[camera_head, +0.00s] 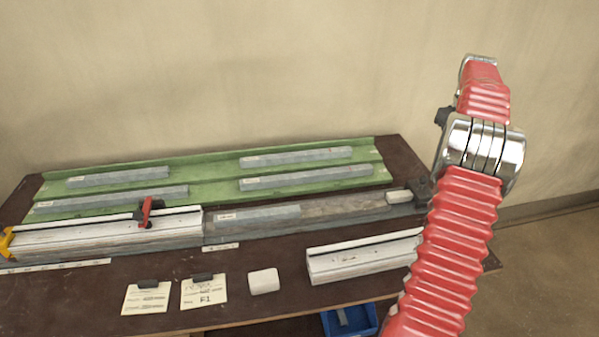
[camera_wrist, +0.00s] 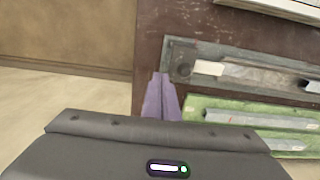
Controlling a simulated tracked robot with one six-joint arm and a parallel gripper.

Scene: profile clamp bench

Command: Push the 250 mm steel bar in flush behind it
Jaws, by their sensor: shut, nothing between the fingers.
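A grey steel bar (camera_head: 262,217) with a small pale label lies in the long grey channel (camera_head: 335,223) on the bench. Its left end is close to the right end of a long white profile (camera_head: 110,233); I cannot tell whether they touch. Its length cannot be read. A pale block (camera_head: 398,196) sits at the channel's right end, and it also shows in the wrist view (camera_wrist: 208,68). My gripper (camera_wrist: 160,78) is shut and empty, its purple fingers just beside that channel end in the wrist view. In the head view its dark body is partly hidden by my red arm.
A green rack (camera_head: 215,172) behind the channel holds several grey bars. A red clamp (camera_head: 146,212) stands on the white profile. A second white profile (camera_head: 360,256), two cards (camera_head: 203,291) and a white block (camera_head: 264,281) lie in front. A blue bin (camera_head: 350,320) is below.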

